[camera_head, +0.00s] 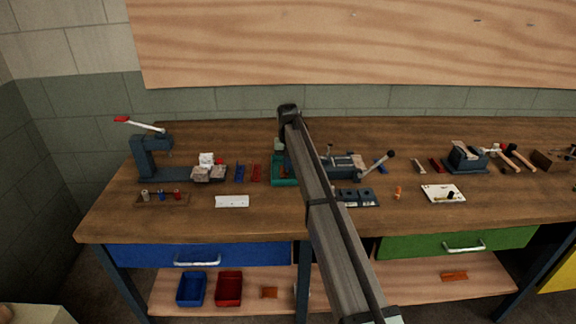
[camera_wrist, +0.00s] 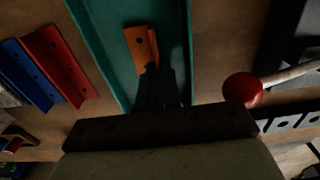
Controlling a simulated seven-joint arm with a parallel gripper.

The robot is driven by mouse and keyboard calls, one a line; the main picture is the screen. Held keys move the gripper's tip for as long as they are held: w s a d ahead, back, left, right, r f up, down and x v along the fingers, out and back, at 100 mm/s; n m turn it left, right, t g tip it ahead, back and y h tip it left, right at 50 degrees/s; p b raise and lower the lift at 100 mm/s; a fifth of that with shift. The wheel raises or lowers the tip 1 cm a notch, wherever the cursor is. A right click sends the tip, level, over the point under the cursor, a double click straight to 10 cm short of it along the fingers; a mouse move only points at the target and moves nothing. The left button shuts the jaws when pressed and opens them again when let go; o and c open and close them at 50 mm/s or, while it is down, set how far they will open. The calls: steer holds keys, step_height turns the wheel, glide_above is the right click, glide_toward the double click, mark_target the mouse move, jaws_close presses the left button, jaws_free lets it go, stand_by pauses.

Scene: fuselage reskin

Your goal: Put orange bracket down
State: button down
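An orange bracket (camera_wrist: 142,46), an angled strip with a hole, shows in the wrist view at the tips of my gripper (camera_wrist: 155,75). The dark fingers are close together on its near end, so my gripper appears shut on it. Beyond the bracket is a teal tray (camera_wrist: 103,45) with raised sides. The bracket is over the tray's floor; I cannot tell whether it touches it. In the head view the teal tray (camera_head: 284,181) shows partly behind my arm.
Blue (camera_wrist: 28,76) and red (camera_wrist: 60,66) brackets lie left of the tray; a red ball knob (camera_wrist: 243,89) on a pale lever is at its right. A clamping device (camera_head: 345,166) stands right of my arm. The bench front (camera_head: 275,219) is clear.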

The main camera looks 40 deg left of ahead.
steer(key=shift+f, duration=0.15)
steer(key=c, duration=1.3)
jaws_free()
steer(key=shift+c, duration=0.2)
step_height(320, 180, up, 12)
steer(key=shift+r, duration=0.2)
